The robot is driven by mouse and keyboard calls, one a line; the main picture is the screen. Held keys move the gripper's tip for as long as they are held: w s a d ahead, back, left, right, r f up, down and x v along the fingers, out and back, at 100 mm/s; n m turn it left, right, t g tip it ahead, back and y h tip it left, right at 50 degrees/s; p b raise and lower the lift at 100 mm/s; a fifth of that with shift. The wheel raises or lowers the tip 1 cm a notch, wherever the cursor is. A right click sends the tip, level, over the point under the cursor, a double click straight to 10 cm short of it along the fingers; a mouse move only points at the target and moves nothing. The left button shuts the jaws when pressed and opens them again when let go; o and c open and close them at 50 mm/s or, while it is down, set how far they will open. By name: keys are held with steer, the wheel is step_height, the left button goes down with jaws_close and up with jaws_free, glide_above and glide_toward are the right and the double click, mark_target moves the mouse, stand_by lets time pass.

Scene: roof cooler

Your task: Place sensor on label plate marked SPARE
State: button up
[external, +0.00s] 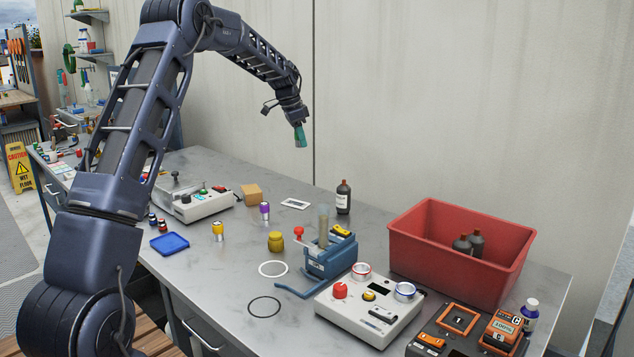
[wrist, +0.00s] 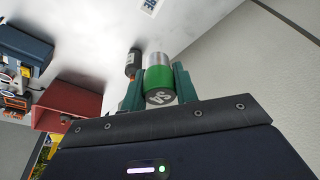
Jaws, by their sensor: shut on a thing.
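The sensor (wrist: 158,80) is a green cylinder with a silver end and pale lettering on its dark near face. It sits between the two teal fingers of my gripper (wrist: 157,88) in the wrist view. My gripper (external: 300,138) is shut on it and hangs high above the bench's back edge in the external view, where the sensor is hard to tell from the fingers. A white label plate (external: 295,204) lies flat on the bench below; its text is unreadable there. In the wrist view a white plate with dark letters (wrist: 150,5) is cut off by the top edge.
A dark bottle (external: 343,197) stands right of the plate, and a red bin (external: 420,238) is further right. A cardboard box (external: 252,194) and a purple-banded cylinder (external: 264,212) are to its left. A blue fixture (external: 332,258) stands in front. The wall (external: 400,100) is close behind.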

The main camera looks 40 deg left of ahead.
mark_target(300, 203)
steer(key=shift+s+a, duration=0.3)
steer(key=shift+a, duration=0.2)
steer(key=shift+s+a+f, duration=0.15)
steer(key=shift+f, duration=0.1)
step_height(300, 203, down, 20)
steer(key=shift+r, duration=0.25)
steer(key=shift+f, duration=0.15)
steer(key=o, duration=1)
